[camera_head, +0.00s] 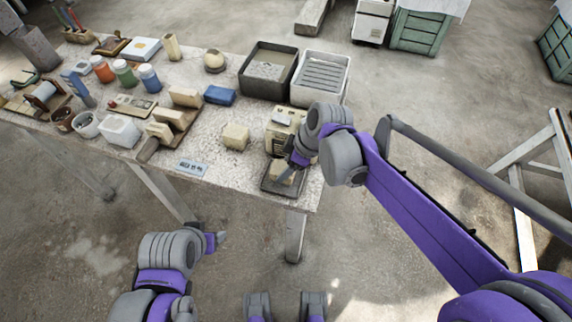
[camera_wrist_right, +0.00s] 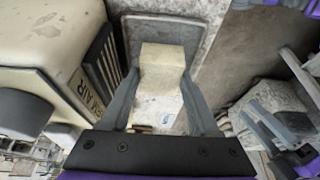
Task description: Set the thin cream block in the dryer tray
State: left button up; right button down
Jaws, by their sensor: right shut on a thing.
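My right gripper (camera_head: 287,165) is shut on a cream block (camera_head: 283,176), low over the dryer tray (camera_head: 273,188) at the table's front right corner. In the right wrist view, the cream block (camera_wrist_right: 163,58) sits between the two fingers of the gripper (camera_wrist_right: 163,100), over the grey tray (camera_wrist_right: 205,22). I cannot tell whether the block touches the tray floor. The cream dryer (camera_head: 277,134) stands just behind the tray, partly hidden by my right arm; its lettered side (camera_wrist_right: 50,45) is left in the wrist view. My left gripper (camera_head: 218,239) is off the table's front; its jaws are unclear.
Another cream block (camera_head: 235,136) stands left of the dryer. A blue block (camera_head: 220,95), a dark basin (camera_head: 268,70) and a white grated tub (camera_head: 321,78) are behind. A wooden rack (camera_head: 172,123), jars and pots crowd the left. The front strip around a small label card (camera_head: 191,168) is mostly clear.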

jog(key=shift+f+b, duration=0.6)
jog(key=shift+f, duration=0.4)
jog(key=shift+c, duration=0.2)
grip_release()
jog(key=shift+r, duration=0.15)
jog(key=shift+r+p, duration=1.55)
jog(key=shift+r, duration=0.35)
